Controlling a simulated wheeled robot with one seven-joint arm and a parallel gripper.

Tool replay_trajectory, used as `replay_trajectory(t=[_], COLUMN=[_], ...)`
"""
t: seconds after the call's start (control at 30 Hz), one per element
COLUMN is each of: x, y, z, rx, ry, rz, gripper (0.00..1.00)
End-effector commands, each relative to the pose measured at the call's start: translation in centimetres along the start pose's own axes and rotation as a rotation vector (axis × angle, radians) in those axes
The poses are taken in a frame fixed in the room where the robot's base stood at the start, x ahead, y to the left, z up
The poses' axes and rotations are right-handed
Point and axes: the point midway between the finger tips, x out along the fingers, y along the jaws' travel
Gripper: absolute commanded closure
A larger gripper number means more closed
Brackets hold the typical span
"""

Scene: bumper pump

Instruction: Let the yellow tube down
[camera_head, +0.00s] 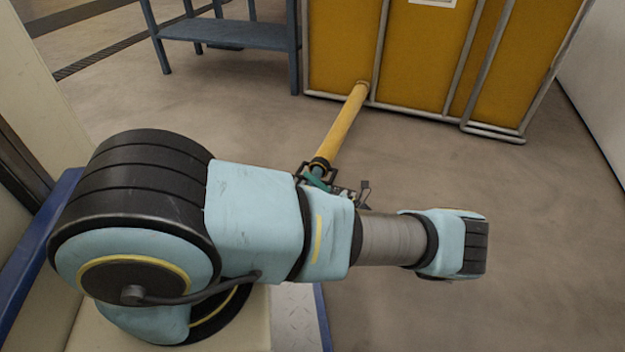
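The yellow tube (341,130) runs from the lower front of the yellow tank (412,65) toward my arm. Its near end has a dark ring, and a small teal piece (317,181) shows just beyond it. Dark bracket-like parts (345,191) stand around this end, right behind the upper edge of my arm. They may belong to my gripper, but my arm hides most of them. I cannot see fingertips clearly, nor whether they are closed on the tube.
The tank has a grey metal pipe frame (465,70) at the back right. A blue-grey metal bench (225,33) stands at the back left. Open concrete floor lies between them and my arm and along the right. A pale wall (603,100) borders the far right.

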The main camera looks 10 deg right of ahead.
Motion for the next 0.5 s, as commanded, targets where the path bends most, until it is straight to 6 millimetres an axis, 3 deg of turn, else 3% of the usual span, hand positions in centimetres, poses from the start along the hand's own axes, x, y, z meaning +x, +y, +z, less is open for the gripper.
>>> replay_trajectory(t=[0.13, 0.5], x=[-0.02, -0.04], y=[-0.01, -0.01], z=[0.00, 0.00], rx=[0.000, 0.000], ry=[0.000, 0.000], rz=[0.000, 0.000], gripper=[1.00, 1.00])
